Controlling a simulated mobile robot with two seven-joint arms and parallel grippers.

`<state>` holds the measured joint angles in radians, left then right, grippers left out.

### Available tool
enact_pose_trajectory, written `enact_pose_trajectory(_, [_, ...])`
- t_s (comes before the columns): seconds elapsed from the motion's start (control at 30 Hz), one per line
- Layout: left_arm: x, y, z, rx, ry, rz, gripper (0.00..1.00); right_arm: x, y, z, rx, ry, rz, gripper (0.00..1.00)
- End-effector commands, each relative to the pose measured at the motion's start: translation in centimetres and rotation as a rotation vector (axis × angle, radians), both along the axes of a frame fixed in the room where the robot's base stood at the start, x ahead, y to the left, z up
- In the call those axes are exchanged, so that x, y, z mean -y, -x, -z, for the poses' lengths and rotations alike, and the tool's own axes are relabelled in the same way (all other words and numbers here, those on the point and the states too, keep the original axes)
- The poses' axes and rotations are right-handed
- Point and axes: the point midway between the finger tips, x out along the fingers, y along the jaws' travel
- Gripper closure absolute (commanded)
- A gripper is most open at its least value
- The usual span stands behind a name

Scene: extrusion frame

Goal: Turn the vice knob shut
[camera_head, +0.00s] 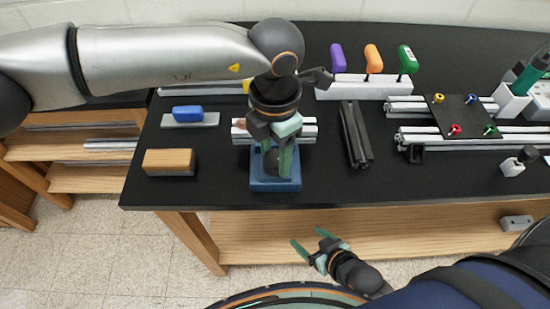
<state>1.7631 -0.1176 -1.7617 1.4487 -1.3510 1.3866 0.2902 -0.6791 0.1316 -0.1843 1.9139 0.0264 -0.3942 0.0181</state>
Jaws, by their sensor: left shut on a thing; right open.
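A blue vice (275,185) stands on the black workbench near its front edge. My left gripper (278,168) points straight down over the vice, with its green fingers shut on the dark vice knob (270,160). The fingers and wrist hide most of the knob and the upper vice. My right gripper (310,248) is open and empty, low in front of the bench edge, apart from everything.
A wooden block (169,161) and a blue-handled tool (187,114) lie left of the vice. A dark extrusion (355,135) lies to the right. Purple, orange and green-handled drivers stand in a white holder (363,90) behind. A black plate (462,115) sits on extrusions farther right.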

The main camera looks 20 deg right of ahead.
Motion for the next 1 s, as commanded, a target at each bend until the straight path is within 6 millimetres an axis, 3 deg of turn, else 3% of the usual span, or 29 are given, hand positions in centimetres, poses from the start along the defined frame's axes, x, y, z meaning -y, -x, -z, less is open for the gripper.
enact_pose_trajectory(0.3, [0.0, 0.0, -0.1, 0.002, 0.002, 0.018, 1.0, 0.0, 0.0, 0.1, 0.0, 0.0, 0.0, 0.21])
enact_pose_trajectory(0.33, [0.0, 0.0, -0.1, 0.002, 0.002, 0.018, 0.45, 0.0, 0.0, 0.1, 0.0, 0.0, 0.0, 0.21])
enact_pose_trajectory(0.6, [0.0, 0.0, 0.0, 0.001, 0.001, 0.016, 0.16, 0.0, 0.0, 0.1, 0.0, 0.0, 0.0, 0.21])
enact_pose_trajectory(0.87, [0.0, 0.0, -0.1, 0.001, 0.001, 0.016, 0.16, 0.0, 0.0, 0.1, 0.0, 0.0, 0.0, 0.21])
enact_pose_trajectory(1.0, [0.1, -0.1, -1.3, 0.002, 0.003, 0.015, 0.16, 0.0, 0.0, 0.3, 0.0, 0.0, 0.0, 0.21])
